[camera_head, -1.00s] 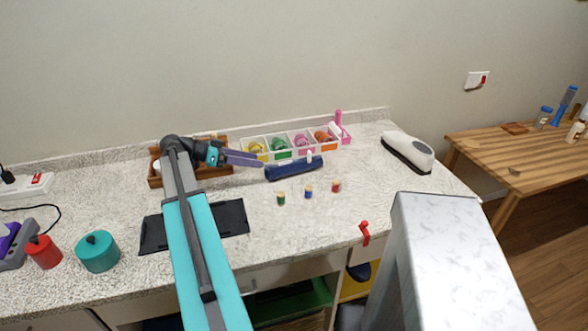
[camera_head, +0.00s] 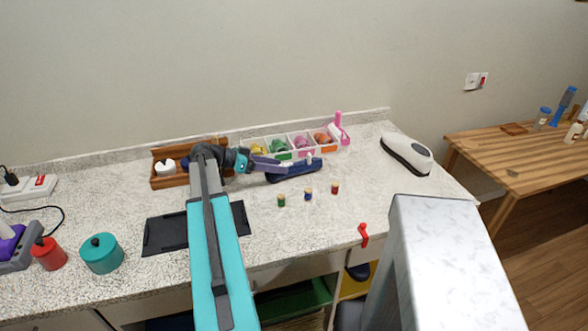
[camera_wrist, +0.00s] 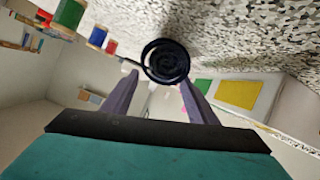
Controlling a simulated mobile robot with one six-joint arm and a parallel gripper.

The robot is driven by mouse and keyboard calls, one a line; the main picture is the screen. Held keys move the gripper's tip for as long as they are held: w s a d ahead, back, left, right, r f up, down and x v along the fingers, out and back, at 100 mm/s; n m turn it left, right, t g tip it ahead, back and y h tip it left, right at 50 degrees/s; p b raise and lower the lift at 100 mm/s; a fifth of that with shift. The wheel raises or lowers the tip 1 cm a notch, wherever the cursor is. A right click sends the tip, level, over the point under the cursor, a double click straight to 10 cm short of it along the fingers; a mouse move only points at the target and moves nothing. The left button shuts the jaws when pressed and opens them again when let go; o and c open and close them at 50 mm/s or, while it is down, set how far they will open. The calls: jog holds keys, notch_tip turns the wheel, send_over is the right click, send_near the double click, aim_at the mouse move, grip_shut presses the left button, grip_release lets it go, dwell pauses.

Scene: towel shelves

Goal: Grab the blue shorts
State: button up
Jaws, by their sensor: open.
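The blue shorts appear as a dark blue rolled cloth (camera_head: 300,170) lying on the counter in front of the divided organizer. In the wrist view the spiral end of the roll (camera_wrist: 166,62) faces the camera, just beyond and between my fingertips. My gripper (camera_head: 278,168) has purple fingers and reaches in from the left at the roll's left end, partly covering it. In the wrist view my gripper (camera_wrist: 159,80) is open, with nothing held between its fingers. I cannot tell whether a fingertip touches the cloth.
A divided organizer (camera_head: 268,157) with colourful rolls stands behind the shorts. Several small spools (camera_head: 308,194) stand in front. A wooden tray (camera_head: 165,183), a black mat (camera_head: 165,237) and a teal pot (camera_head: 102,256) are left. A white device (camera_head: 408,152) is right, with clear counter between.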

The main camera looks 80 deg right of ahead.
aim_at(294, 169)
dwell(0.3)
jog(key=shift+p+x, duration=0.6)
jog(key=shift+x, duration=0.2)
jog(key=shift+p+x, duration=0.75)
jog(key=shift+x, duration=1.1)
jog(key=shift+w+f, duration=0.1)
jog(key=shift+f, duration=0.05)
jog(key=c, duration=1)
